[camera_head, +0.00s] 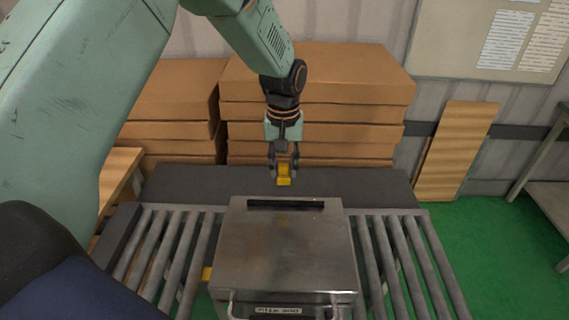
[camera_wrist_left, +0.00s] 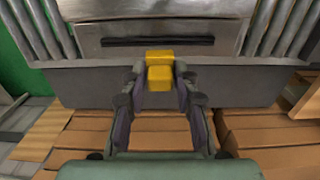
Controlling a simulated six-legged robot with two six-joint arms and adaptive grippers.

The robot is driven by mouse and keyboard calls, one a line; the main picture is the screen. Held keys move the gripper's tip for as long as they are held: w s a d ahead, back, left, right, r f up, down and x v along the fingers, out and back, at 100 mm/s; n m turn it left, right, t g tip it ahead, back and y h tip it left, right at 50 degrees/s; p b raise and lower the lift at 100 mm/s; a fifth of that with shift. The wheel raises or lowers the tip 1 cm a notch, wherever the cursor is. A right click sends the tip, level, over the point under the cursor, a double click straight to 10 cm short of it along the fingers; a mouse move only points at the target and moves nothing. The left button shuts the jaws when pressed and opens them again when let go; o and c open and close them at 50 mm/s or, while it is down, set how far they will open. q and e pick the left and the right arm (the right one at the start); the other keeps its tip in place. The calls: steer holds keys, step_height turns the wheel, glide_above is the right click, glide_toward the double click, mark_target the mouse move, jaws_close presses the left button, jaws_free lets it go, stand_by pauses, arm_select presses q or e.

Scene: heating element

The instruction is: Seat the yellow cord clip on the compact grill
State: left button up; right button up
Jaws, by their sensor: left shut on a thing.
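The yellow cord clip (camera_head: 284,175) is held between the fingertips of my left gripper (camera_head: 284,168), which is shut on it. In the left wrist view the clip (camera_wrist_left: 160,72) shows between the fingers of the gripper (camera_wrist_left: 160,85). The compact grill (camera_head: 287,250) is a grey metal box on the roller conveyor, with a dark slot along its far edge and a handle at its front. The clip is beyond the grill's far edge, near the slot, and looks apart from it. My right gripper is not in view.
The roller conveyor (camera_head: 170,245) has a dark flat bar (camera_head: 370,187) at its far end. Stacked cardboard boxes (camera_head: 330,85) stand behind it. A small yellow piece (camera_head: 207,274) shows at the grill's left side. Green floor (camera_head: 500,250) lies open to the right.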

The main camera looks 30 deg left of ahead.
mark_target(285, 174)
arm_select(q)
steer(key=shift+d+r+p, duration=0.2)
steer(key=shift+d+p, duration=0.2)
steer(key=shift+p, duration=0.05)
steer(key=shift+w+d+f+b, duration=0.15)
steer(key=shift+f+b, duration=0.15)
steer(key=shift+f, duration=0.55)
steer(key=shift+a+f+b, duration=0.25)
steer(key=shift+f, duration=0.25)
steer(key=shift+a+f+b, duration=0.2)
steer(key=shift+f, duration=0.45)
steer(key=shift+d+f+b, duration=0.35)
steer(key=shift+f+b, duration=0.05)
steer(key=shift+f, duration=0.45)
steer(key=shift+a+f+b, duration=0.25)
steer(key=shift+f+b, duration=0.15)
steer(key=shift+f, duration=0.75)
steer(key=shift+d+f, duration=0.2)
steer(key=shift+f, duration=0.2)
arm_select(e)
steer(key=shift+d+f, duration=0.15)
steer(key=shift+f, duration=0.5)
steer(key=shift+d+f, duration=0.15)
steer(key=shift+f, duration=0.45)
arm_select(q)
steer(key=shift+a, duration=0.2)
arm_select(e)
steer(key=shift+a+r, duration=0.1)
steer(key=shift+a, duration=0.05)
